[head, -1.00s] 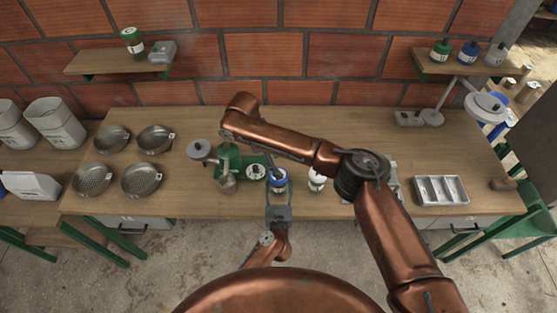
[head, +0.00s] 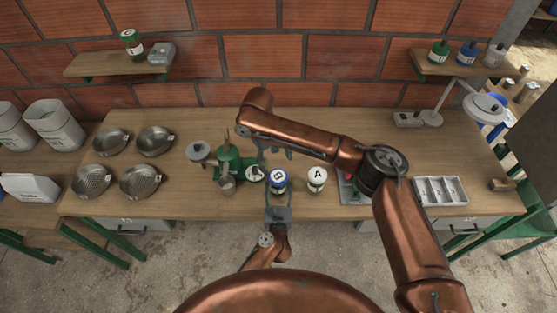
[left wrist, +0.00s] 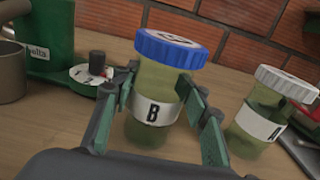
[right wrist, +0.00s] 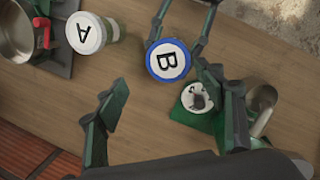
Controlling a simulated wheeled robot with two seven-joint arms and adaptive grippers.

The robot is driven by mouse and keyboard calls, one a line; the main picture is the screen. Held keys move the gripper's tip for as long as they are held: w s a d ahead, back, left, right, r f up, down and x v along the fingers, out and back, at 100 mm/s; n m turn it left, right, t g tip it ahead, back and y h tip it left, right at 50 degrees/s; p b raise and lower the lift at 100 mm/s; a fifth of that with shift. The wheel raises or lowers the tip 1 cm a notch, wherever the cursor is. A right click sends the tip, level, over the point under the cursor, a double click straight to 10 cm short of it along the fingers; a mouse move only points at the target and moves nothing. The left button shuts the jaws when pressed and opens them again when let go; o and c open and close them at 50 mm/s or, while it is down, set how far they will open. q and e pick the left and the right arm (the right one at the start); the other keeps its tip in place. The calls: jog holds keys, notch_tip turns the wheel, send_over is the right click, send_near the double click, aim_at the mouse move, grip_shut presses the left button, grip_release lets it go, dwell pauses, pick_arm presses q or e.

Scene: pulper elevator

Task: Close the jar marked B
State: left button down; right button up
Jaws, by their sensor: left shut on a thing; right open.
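The jar marked B (left wrist: 152,112) stands upright near the table's front edge, a greenish clear jar with a white label. Its blue lid (left wrist: 172,47), marked B on top, sits on its mouth; I cannot tell how tightly it is turned. The lid also shows in the head view (head: 278,176) and the right wrist view (right wrist: 168,60). My left gripper (left wrist: 163,105) is shut on the jar's body, one finger on each side. My right gripper (head: 275,150) is open and empty, just beyond the jar and apart from the lid.
The white-lidded jar A (head: 317,180) stands close to the right of jar B. A green grinder (head: 229,162) with a dial (left wrist: 98,64) stands close to the left. Metal sieves (head: 141,181) lie further left, and a divided tray (head: 440,190) lies at right.

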aim_at(278, 176)
jog(key=n, duration=0.4)
jog(key=shift+r, duration=0.15)
jog(key=n, duration=0.4)
jog(key=shift+d+r+y, duration=0.1)
jog(key=shift+r+y, duration=0.05)
jog(key=shift+y, duration=0.15)
jog(key=n, duration=0.6)
jog(key=shift+s+r, duration=0.1)
jog(key=shift+r, duration=0.1)
jog(key=n, duration=0.4)
jog(key=shift+d+r+y, duration=0.1)
jog(key=shift+y, duration=0.3)
jog(key=n, duration=0.4)
jog(key=shift+s+r, duration=0.15)
jog(key=n, duration=0.7)
jog(key=shift+s+r+y, duration=0.2)
jog(key=shift+r+y, duration=0.05)
jog(key=shift+y, duration=0.15)
jog(key=shift+f, duration=4)
jog(key=shift+c, duration=0.3)
